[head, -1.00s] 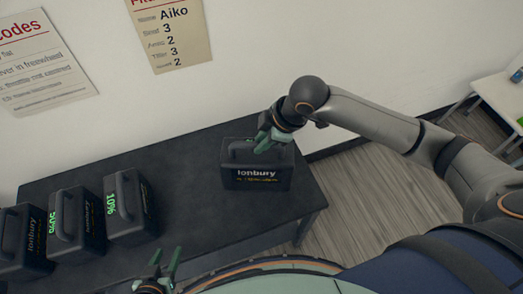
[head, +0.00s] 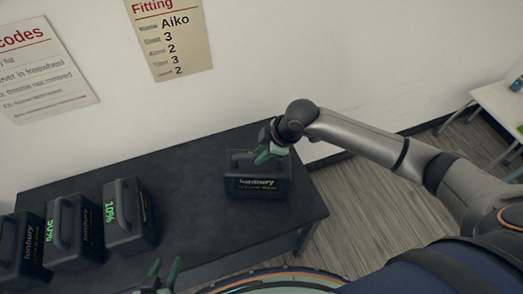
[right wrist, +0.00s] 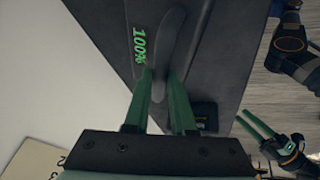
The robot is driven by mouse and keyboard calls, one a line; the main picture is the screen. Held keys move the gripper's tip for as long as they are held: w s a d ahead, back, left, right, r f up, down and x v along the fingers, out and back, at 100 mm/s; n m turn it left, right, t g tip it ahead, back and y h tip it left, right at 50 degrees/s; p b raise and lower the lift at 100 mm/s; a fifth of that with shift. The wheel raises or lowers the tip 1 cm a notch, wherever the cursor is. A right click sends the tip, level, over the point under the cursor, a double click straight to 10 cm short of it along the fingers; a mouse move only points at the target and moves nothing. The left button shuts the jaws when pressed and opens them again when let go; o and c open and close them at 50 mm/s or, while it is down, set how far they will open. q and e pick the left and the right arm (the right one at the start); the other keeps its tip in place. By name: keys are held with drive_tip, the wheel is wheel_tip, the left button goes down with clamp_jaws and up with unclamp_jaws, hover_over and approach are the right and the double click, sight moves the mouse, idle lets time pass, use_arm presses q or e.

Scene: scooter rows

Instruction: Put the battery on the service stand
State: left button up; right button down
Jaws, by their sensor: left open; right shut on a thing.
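A dark battery (head: 257,186) marked "Ionbury" stands upright on the right part of the dark bench (head: 205,222). My right gripper (head: 264,153) is at the handle on its top. In the right wrist view the fingers (right wrist: 165,88) are shut on that handle, and the battery's top (right wrist: 110,35) reads 100%. The head view does not show clearly whether the battery is clear of the bench top. My left gripper (head: 166,272) is open and empty at the bench's front edge; it also shows in the right wrist view (right wrist: 258,124). I cannot identify a service stand.
Several similar batteries stand in a row on the left of the bench; one (head: 130,215) reads 10%, the one beside it (head: 75,233) 50%. The middle of the bench is clear. A wall with two posters is behind. A white table (head: 505,105) stands at far right.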

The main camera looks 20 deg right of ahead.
drive_tip(key=c, duration=1.1)
unclamp_jaws()
drive_tip(key=shift+s+d+f, duration=0.15)
drive_tip(key=shift+s+f, duration=0.05)
drive_tip(key=shift+f, duration=0.25)
drive_tip(key=o, duration=0.3)
drive_tip(key=shift+w+r, duration=0.15)
drive_tip(key=shift+o, duration=0.2)
drive_tip(key=shift+r, duration=0.15)
drive_tip(key=shift+d+r, duration=0.1)
drive_tip(key=shift+r, duration=0.25)
drive_tip(key=p+v, duration=0.1)
drive_tip(key=v, duration=1)
